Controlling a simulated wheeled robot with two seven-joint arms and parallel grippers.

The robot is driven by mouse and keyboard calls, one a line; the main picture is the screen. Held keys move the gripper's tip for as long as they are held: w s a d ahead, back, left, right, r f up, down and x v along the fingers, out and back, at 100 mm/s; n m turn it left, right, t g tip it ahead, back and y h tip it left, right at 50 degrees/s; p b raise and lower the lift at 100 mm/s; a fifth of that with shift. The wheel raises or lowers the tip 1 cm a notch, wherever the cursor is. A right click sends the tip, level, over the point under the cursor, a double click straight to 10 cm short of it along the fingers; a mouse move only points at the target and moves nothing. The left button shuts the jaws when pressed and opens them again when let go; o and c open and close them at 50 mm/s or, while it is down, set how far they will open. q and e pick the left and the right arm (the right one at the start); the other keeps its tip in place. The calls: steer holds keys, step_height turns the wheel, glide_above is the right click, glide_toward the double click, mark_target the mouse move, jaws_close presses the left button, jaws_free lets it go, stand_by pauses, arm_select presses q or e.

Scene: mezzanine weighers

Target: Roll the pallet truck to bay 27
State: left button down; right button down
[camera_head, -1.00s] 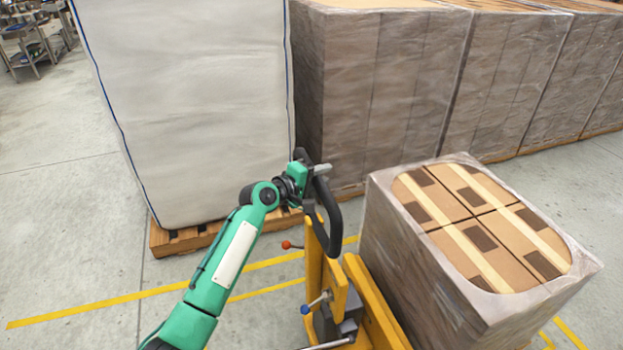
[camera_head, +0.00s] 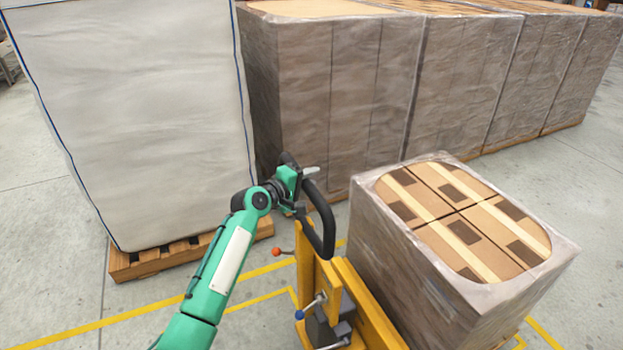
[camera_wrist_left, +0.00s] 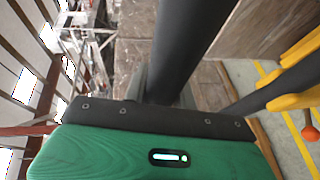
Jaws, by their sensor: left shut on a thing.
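The yellow pallet truck (camera_head: 335,290) stands at the lower middle of the head view, with a black loop handle (camera_head: 328,222) at its top. It carries a film-wrapped stack of cartons (camera_head: 420,270) on its right side. My left gripper (camera_head: 302,183) is shut on the black handle near its upper end. In the left wrist view the dark handle bar (camera_wrist_left: 185,45) runs up from the jaws, whose tips are hidden. My right gripper is in neither view. I see no bay number.
A large white bulk bag (camera_head: 130,110) stands on a wooden pallet (camera_head: 155,262) behind and left. A row of wrapped pallet loads (camera_head: 340,90) lines the back. Yellow floor lines (camera_head: 130,313) run under the truck. Bare concrete floor (camera_head: 555,210) lies to the right.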

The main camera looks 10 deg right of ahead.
arm_select(q)
steer(key=shift+r, duration=0.55)
steer(key=c, duration=1.3)
jaws_free()
steer(key=shift+o, duration=0.9)
steer(key=shift+d+f, duration=0.25)
steer(key=shift+s+a, duration=0.3)
steer(key=shift+a, duration=0.2)
steer(key=b+v, duration=0.3)
steer(key=v, duration=0.9)
steer(key=shift+s+a, duration=0.25)
steer(key=shift+r, duration=0.1)
